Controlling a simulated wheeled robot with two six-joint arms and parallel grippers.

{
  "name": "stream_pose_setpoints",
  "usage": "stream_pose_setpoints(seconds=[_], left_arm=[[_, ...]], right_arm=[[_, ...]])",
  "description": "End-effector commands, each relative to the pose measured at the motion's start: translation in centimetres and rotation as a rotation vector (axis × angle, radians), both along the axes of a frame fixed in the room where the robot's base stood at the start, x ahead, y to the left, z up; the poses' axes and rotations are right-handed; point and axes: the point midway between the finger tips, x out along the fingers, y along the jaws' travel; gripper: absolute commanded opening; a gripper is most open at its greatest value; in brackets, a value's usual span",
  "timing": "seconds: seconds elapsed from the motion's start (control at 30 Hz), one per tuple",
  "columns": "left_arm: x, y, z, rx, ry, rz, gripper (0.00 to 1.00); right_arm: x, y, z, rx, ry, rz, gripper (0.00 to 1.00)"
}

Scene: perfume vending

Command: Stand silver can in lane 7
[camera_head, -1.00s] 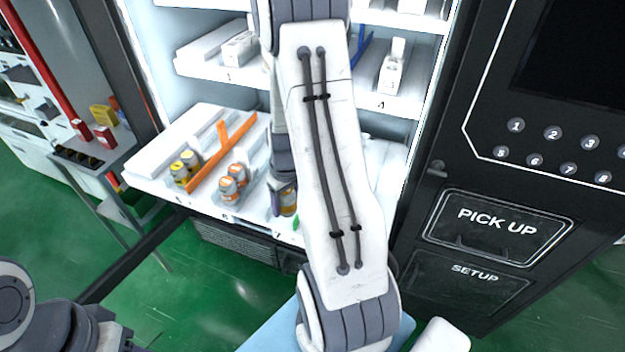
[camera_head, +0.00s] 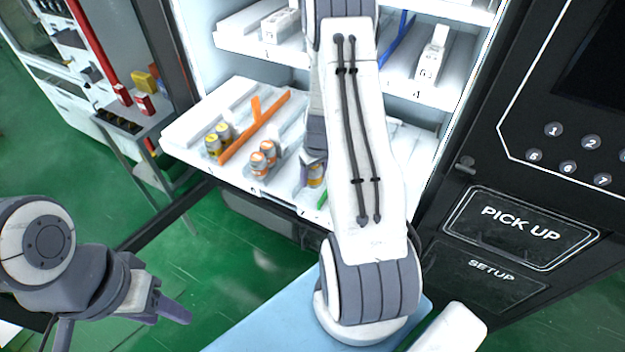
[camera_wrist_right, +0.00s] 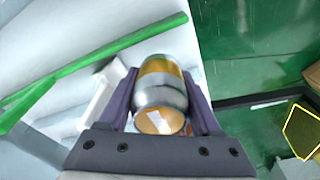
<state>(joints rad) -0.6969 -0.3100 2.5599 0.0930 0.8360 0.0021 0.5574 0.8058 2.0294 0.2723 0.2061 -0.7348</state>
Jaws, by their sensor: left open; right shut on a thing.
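A silver can with a gold-orange band (camera_wrist_right: 160,92) is between the two fingers of my right gripper (camera_wrist_right: 163,80), which is shut on it. In the head view the can (camera_head: 317,176) shows partly beside the dark finger, at the front of the lower shelf near the green divider (camera_head: 322,199). My right arm covers much of that shelf, lane 7 included. I cannot tell whether the can touches the shelf floor. My left gripper (camera_head: 172,310) is open and empty, low at the left, away from the machine.
Orange cans (camera_head: 264,156) and yellow cans (camera_head: 217,138) stand in lanes to the left, parted by an orange divider (camera_head: 254,125). White boxes stand on the shelf above. The black pick-up panel (camera_head: 520,228) is at the right. A light-blue surface (camera_head: 270,325) is below.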

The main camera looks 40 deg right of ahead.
Motion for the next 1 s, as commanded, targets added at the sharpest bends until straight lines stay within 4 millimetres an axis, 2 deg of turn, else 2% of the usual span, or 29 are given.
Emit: stream_pose_setpoints(seconds=[0.13, 0.33, 0.8, 0.83, 0.87, 0.9, 1.0], left_arm=[[0.0, 0.0, 0.3, 0.0, 0.0, 0.0, 0.5], [0.0, 0.0, 0.1, 0.0, 0.0, 0.0, 0.5], [0.0, 0.0, -0.5, 0.0, 0.0, 0.0, 0.5], [0.0, 0.0, -0.3, 0.0, 0.0, 0.0, 0.5], [0.0, 0.0, -0.3, 0.0, 0.0, 0.0, 0.5], [0.0, 0.0, -0.2, 0.0, 0.0, 0.0, 0.5], [0.0, 0.0, -0.2, 0.0, 0.0, 0.0, 0.5]], right_arm=[[0.4, 0.2, -1.1, 0.001, 0.001, -0.002, 0.0], [0.4, 0.2, -4.0, 0.001, 0.001, -0.002, 0.0], [0.4, 0.1, -4.8, -0.001, -0.001, -0.002, 0.0], [0.4, 0.1, -4.6, 0.0, -0.001, -0.002, 0.77], [0.4, 0.1, -4.6, 0.0, -0.001, -0.002, 0.88], [0.3, 0.1, -4.6, 0.0, 0.0, -0.002, 0.95], [0.3, 0.1, -4.6, 0.0, 0.0, -0.002, 0.95]])
